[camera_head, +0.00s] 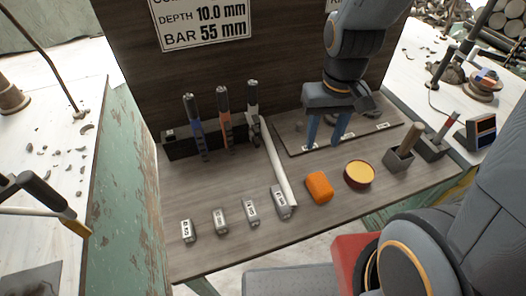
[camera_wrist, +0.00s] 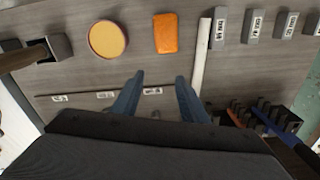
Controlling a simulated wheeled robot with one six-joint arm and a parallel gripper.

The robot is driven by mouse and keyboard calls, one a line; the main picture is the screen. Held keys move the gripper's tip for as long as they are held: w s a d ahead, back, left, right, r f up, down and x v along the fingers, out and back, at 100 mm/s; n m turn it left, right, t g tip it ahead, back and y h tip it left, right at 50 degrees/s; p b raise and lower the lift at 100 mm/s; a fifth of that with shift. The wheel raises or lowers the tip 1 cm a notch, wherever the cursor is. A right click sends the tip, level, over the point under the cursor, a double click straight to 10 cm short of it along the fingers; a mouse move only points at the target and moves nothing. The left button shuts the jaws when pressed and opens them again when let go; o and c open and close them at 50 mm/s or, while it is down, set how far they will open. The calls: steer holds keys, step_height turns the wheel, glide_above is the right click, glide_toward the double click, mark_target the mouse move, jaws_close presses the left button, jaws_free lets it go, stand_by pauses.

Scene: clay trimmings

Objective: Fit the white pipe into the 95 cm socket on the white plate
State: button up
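The white pipe (camera_head: 279,168) lies slantwise across the bench, its near end beside a grey labelled block; its far end is close to the tool rack. It also shows in the wrist view (camera_wrist: 202,62), right of my fingers. A flat plate (camera_head: 294,146) with small white labels lies at the back of the bench; it looks brownish-grey, not white. Its label figures and sockets are too small to tell. My gripper (camera_head: 325,142) is over this plate, its two blue fingers apart and empty. In the wrist view, my gripper (camera_wrist: 158,85) hides part of the plate.
Several grey labelled blocks (camera_head: 220,220) stand along the bench front. An orange block (camera_head: 318,187), a round yellow-topped tin (camera_head: 358,174) and a grey holder with a wooden handle (camera_head: 400,160) stand right of the pipe. A rack (camera_head: 181,147) with upright tools is at back left.

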steer(key=n+p, duration=0.2)
steer(key=p, duration=0.2)
glide_above(274, 153)
steer(key=f, duration=0.3)
steer(key=shift+s+a+f+g, duration=0.15)
steer(key=shift+s+g, duration=0.15)
steer(key=shift+w+a+f, duration=0.1)
steer(key=shift+f, duration=0.5)
steer(key=shift+w+d+f+p, duration=0.1)
steer(key=shift+f+p, duration=0.55)
steer(key=shift+f, duration=1.05)
steer(key=shift+w+d+f+p, duration=0.1)
steer(key=shift+f+p, duration=0.55)
steer(key=shift+f, duration=1)
steer(key=shift+c, duration=0.5)
jaws_close()
